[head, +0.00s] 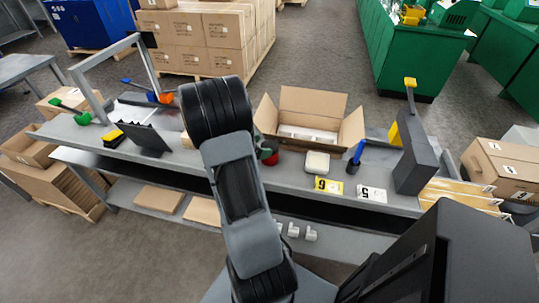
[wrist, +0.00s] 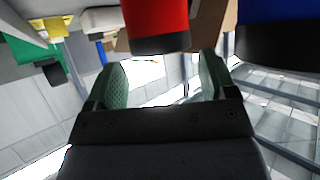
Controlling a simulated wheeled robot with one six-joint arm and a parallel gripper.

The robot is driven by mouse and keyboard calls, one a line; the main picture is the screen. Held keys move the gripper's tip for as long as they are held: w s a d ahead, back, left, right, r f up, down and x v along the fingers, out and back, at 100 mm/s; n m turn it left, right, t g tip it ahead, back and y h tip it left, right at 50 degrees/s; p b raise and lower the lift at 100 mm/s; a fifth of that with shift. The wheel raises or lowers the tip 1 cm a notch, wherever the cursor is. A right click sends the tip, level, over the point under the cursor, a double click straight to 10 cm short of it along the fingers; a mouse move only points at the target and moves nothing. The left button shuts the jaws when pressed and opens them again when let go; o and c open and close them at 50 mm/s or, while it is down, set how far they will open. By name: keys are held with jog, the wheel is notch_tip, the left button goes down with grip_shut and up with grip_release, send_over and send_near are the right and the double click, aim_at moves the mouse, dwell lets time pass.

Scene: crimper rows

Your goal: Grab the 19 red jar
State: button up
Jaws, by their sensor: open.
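A red jar (head: 270,146) with a black part stands on the grey bench, partly hidden behind my arm in the head view. In the wrist view a red jar (wrist: 157,14) with a black end is at the top middle, cut off by the frame edge. My gripper (wrist: 162,80) is open, its green-padded fingers apart with nothing between them. The jar appears ahead of the fingertips, roughly in line with the gap. In the head view my gripper is mostly hidden behind the arm. I cannot read the number 19 anywhere.
An open cardboard box (head: 308,112) stands behind the jar. To its right are a pale block (head: 317,163), a blue tool (head: 356,158) and a dark upright panel (head: 413,155). A black angled board (head: 145,138) stands left. A blue object (wrist: 280,25) is close right in the wrist view.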

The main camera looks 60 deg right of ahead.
aim_at(269, 146)
jog(key=shift+x, duration=1.65)
jog(key=shift+c, duration=0.3)
jog(key=shift+r, duration=0.1)
jog(key=c, duration=0.9)
